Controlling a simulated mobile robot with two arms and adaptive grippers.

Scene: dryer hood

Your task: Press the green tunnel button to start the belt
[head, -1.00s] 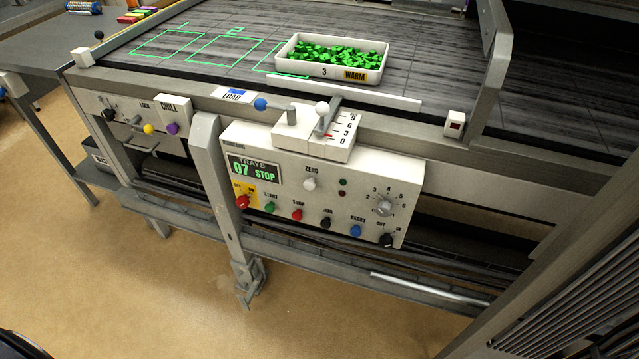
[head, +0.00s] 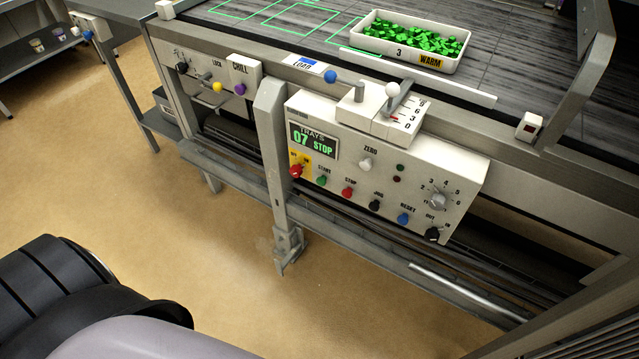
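The green button (head: 321,180), labelled START, sits on the lower row of the white control panel (head: 455,185), right of the red OFF/ON switch (head: 296,170) and left of the red STOP button (head: 347,192). The panel's display (head: 313,142) reads "TRAYS 07 STOP". Neither gripper shows. A dark and grey rounded part, which looks like my own arm, fills the lower left, well apart from the panel.
A grey post (head: 272,150) stands just left of the panel. Lever knobs, blue (head: 330,76) and white (head: 393,89), stick up above it. A rail (head: 390,240) runs below. A slanted frame fills the lower right. The floor (head: 150,200) at left is clear.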

